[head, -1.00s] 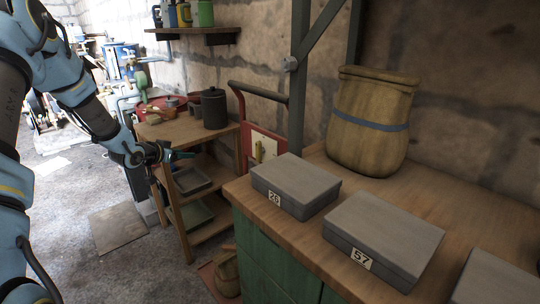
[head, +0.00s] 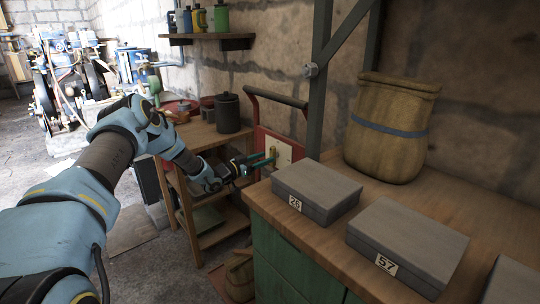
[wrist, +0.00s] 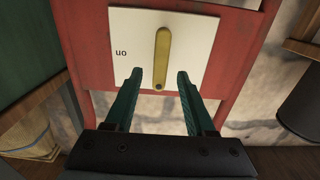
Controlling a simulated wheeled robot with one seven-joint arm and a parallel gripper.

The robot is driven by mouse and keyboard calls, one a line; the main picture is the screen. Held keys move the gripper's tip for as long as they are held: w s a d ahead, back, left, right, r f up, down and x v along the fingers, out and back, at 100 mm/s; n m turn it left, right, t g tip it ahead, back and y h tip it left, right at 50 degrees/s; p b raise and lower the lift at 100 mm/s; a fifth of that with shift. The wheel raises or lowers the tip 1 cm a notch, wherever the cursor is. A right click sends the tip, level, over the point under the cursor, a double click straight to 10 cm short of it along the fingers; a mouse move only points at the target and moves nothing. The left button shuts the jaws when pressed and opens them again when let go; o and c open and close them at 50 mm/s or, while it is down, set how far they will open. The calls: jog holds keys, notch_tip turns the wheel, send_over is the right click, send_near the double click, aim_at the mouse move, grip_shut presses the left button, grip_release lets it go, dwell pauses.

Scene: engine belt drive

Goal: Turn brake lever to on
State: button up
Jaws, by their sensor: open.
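The brake lever (wrist: 162,52) is a brass-yellow bar on a white plate (wrist: 200,45) fixed to a red frame (wrist: 90,45). In the wrist view it stands nearly vertical, with a label that reads "on" upside down to its left. The lever and plate also show small in the head view (head: 286,151). My gripper (wrist: 160,75) is open and empty, with its green fingertips on either side of the lever's lower part in the wrist view. I cannot tell whether they touch the lever or stop short of the plate.
A green-fronted workbench (head: 285,262) carries grey boxes marked 26 (head: 318,188) and 57 (head: 410,245) and a sack (head: 392,135) close to the right of my gripper. A wooden shelf stand (head: 195,140) with a dark pot (head: 228,112) stands to the left.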

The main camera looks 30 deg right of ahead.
aim_at(271, 155)
jog(key=shift+w+d, duration=0.2)
jog(key=shift+d, duration=0.6)
jog(key=shift+w+d, duration=0.15)
jog(key=shift+d, duration=0.6)
grip_shut()
